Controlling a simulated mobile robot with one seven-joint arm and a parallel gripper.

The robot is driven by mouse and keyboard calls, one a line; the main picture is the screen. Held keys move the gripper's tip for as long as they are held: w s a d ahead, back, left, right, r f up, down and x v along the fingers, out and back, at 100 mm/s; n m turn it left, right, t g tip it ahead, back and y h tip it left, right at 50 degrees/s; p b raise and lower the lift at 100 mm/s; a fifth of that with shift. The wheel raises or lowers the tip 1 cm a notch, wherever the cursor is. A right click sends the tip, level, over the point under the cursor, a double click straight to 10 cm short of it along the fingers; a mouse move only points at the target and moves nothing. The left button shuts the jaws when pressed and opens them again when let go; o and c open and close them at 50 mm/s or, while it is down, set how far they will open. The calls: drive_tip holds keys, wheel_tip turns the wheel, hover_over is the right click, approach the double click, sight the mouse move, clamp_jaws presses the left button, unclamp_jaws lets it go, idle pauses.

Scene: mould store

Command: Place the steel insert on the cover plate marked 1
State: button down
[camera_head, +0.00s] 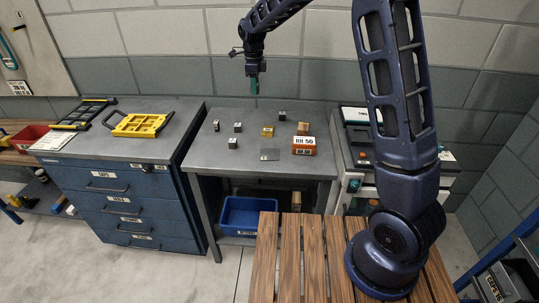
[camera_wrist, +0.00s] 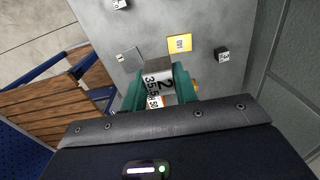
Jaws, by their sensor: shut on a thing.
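My gripper (camera_head: 254,86) hangs above the back of the grey bench, with its green fingers pointing down. In the wrist view the fingers (camera_wrist: 160,84) are shut on a grey block, which looks like the steel insert (camera_wrist: 157,65). Its white face shows a large 2 and smaller figures. It is held clear of the bench; the head view barely shows it. A flat grey plate (camera_head: 270,154) lies on the bench, also in the wrist view (camera_wrist: 129,60). A yellow piece (camera_head: 267,131) with an unreadable label lies behind it (camera_wrist: 180,43). I cannot read a 1 on either.
Small dark marked cubes (camera_head: 238,127) (camera_wrist: 222,54) stand around the bench. An orange box labelled RH 50 (camera_head: 304,148) and a brown block (camera_head: 303,128) stand at the right. A blue bin (camera_head: 240,212) sits below. The bench (camera_head: 205,158) is bare at front left.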

hover_over(270, 154)
drive_tip(key=f, duration=0.1)
wheel_tip(270, 154, down, 20)
drive_tip(key=shift+a+f, duration=0.1)
drive_tip(key=shift+f, duration=0.15)
idle(0.3)
drive_tip(key=shift+f, duration=0.1)
drive_tip(key=c, duration=1.1)
unclamp_jaws()
